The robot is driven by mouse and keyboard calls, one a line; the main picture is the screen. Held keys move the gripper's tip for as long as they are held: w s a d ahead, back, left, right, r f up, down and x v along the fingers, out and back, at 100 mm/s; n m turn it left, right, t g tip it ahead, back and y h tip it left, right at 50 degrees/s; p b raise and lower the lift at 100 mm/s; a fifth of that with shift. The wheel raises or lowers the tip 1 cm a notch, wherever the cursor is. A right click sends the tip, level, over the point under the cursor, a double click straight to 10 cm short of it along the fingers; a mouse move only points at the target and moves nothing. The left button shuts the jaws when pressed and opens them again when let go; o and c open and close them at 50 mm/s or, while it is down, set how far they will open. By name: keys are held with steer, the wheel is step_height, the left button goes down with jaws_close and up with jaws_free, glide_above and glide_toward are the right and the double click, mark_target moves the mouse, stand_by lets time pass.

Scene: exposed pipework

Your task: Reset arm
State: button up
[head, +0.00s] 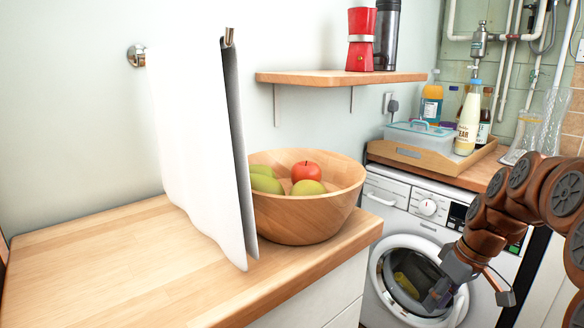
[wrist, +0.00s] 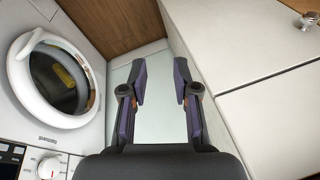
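My arm comes in from the right of the head view, with its brown links bent downward. My gripper (head: 468,292) hangs in front of the washing machine (head: 405,195), to the right of the wooden counter. In the wrist view my gripper (wrist: 159,90) shows two fingers held well apart with nothing between them. It is open and empty. Pale floor shows between and beyond the fingers. No object is seen touching the fingers.
The washing machine door (wrist: 52,80) is left of my fingers in the wrist view, and white cabinet fronts (wrist: 265,100) are right. A wooden bowl of fruit (head: 305,215) stands on the counter (head: 110,265) beside a hanging white towel (head: 195,140). A tray (head: 440,158) holds bottles.

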steer(key=s+a+r+g+p, duration=0.1)
steer(key=s+a+r+p, duration=0.5)
steer(key=a+r, duration=0.15)
steer(key=s+a+r+m+g+h+p, duration=0.1)
steer(key=s+a+r+m+p, duration=0.1)
steer(key=s+r+p, duration=0.4)
steer(key=s+a+r+m+g+h+p, duration=0.1)
steer(key=s+a+r+p, duration=0.3)
steer(key=s+p, duration=0.6)
steer(key=s+r+m+h, duration=0.1)
steer(key=s+r, duration=0.1)
steer(key=s, duration=0.4)
steer(key=shift+r+m+p, duration=0.3)
steer(key=shift+r+m, duration=0.1)
